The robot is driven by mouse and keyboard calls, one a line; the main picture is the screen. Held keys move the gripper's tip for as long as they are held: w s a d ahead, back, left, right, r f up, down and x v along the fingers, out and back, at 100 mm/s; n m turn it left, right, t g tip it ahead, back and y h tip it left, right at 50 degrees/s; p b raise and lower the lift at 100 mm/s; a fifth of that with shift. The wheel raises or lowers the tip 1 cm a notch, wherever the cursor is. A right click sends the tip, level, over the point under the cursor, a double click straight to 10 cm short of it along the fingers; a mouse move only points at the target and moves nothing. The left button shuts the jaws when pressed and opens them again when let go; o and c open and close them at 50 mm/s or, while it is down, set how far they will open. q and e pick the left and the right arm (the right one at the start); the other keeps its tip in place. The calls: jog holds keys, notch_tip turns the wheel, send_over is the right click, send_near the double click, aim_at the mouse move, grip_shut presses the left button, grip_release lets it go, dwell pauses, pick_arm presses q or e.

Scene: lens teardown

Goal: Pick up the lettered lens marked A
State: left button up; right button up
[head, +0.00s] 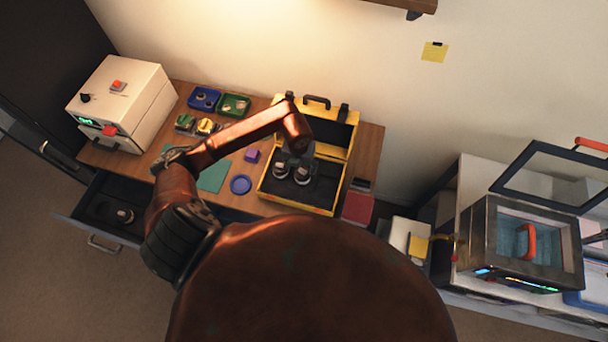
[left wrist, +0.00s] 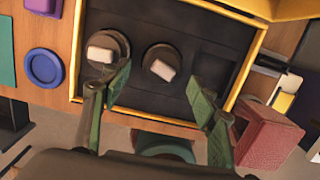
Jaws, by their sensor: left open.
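Two dark round lenses with pale labels on top stand in the yellow case: the left one (head: 280,171) and the right one (head: 303,174). The left wrist view shows the left lens (left wrist: 104,48) and the right lens (left wrist: 162,63) too. No letter is readable, so I cannot tell which is A. My left gripper (head: 294,157) is over the open case (head: 322,208), just behind the lenses. In the left wrist view its green fingers (left wrist: 160,92) are spread wide and empty, with the right lens between them and the left lens near the left finger. My right gripper is not seen.
The raised yellow lid stands behind the lenses. Left of the case are a blue dish (head: 241,185), a purple block (head: 252,155) and a teal mat (head: 213,177). A red box (left wrist: 268,135) lies right of the case. An open drawer (head: 108,218) juts out at front left.

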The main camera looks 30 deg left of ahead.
aim_at(302, 172)
pick_arm(q)
jog(key=shift+f, duration=0.9)
jog(key=shift+w+d+f+p, duration=0.15)
jog(key=shift+f+p, duration=0.3)
jog(key=shift+f, duration=0.75)
jog(key=shift+w+f+p, duration=0.1)
jog(key=shift+f+p, duration=0.35)
jog(key=shift+f, duration=0.7)
jog(key=shift+c, duration=0.6)
jog(key=shift+r, duration=0.1)
jog(key=c, duration=0.8)
